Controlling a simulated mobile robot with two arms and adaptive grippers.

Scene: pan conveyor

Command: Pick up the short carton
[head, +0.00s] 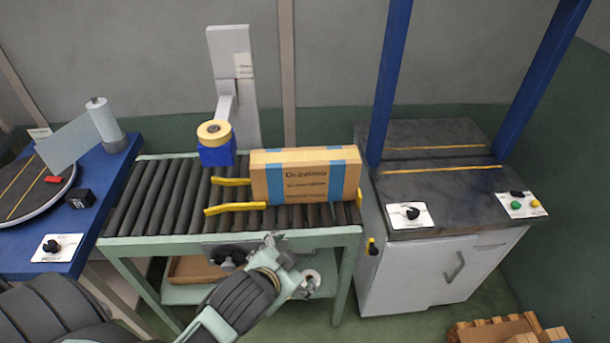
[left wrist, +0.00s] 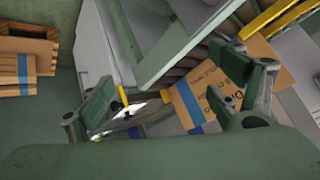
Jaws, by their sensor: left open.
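A brown carton (head: 305,178) with blue tape bands and printed text stands on the roller conveyor (head: 170,195), at its right part. Yellow guide rails lie at its left side. The carton also shows in the left wrist view (left wrist: 185,103), partly hidden behind a finger. My left gripper (head: 290,264) is in front of the conveyor's front edge, lower than the carton and apart from it. In the left wrist view the gripper (left wrist: 165,78) has its fingers spread with nothing held between them. My right gripper is not in view.
A grey cabinet (head: 440,270) with a dark top and blue posts stands to the right. A blue table (head: 100,190) stands at left. A pallet (head: 490,328) with cartons is at the lower right.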

